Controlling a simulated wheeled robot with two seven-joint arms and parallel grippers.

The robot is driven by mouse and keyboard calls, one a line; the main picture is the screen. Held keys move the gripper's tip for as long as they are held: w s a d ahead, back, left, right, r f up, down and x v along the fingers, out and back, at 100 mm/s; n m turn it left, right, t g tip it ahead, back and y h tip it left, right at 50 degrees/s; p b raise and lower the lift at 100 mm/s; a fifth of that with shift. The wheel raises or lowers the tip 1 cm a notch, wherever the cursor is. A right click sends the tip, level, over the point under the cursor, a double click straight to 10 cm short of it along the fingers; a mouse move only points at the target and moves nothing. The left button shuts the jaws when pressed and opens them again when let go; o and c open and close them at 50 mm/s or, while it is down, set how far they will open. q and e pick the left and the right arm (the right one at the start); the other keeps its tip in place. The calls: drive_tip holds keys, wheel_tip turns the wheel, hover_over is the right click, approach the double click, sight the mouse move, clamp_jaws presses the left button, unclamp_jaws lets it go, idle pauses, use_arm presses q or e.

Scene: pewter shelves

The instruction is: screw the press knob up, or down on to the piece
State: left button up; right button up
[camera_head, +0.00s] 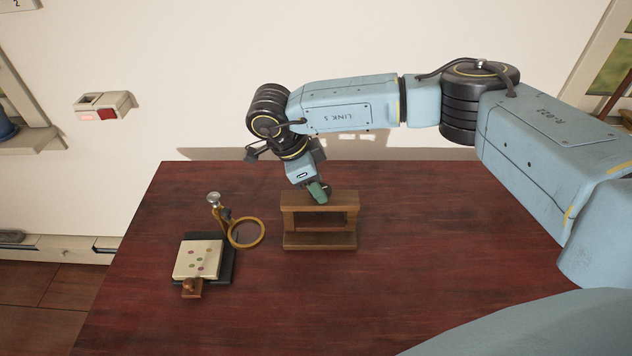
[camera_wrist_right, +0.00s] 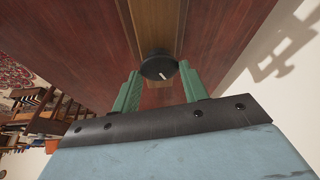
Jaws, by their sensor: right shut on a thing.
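The wooden press (camera_head: 320,241) stands on the dark red table, a frame with a top beam, side posts and a base. The black press knob (camera_wrist_right: 158,66) with a white mark sits above the top beam (camera_wrist_right: 155,28). My right gripper (camera_head: 319,192) reaches down to the press top from above. In the right wrist view its green fingers (camera_wrist_right: 159,84) stand on either side of the knob, shut on it. In the head view the fingers largely hide the knob. I cannot make out a piece inside the press. My left gripper is not in view.
A wall box with a red button (camera_head: 106,114) hangs at left. The table's front and right are clear.

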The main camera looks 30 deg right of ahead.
drive_tip(key=n+t, duration=0.1)
drive_tip(key=n, duration=0.1)
drive_tip(key=shift+n+b, duration=0.3)
drive_tip(key=shift+s+n+t+b, duration=0.15)
drive_tip(key=shift+n+t+b, duration=0.2)
drive_tip(key=shift+n, duration=0.75)
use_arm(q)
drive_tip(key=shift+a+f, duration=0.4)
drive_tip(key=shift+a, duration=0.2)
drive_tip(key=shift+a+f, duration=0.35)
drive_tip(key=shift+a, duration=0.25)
use_arm(e)
drive_tip(key=shift+n, duration=0.3)
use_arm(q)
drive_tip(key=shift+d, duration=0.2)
use_arm(e)
drive_tip(key=o, duration=1)
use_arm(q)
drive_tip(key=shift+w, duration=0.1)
use_arm(e)
drive_tip(key=shift+a+r, duration=0.1)
drive_tip(key=shift+r, duration=0.05)
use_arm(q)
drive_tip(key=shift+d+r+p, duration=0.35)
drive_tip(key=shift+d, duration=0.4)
use_arm(e)
drive_tip(key=v, duration=1.3)
drive_tip(key=shift+s, duration=0.25)
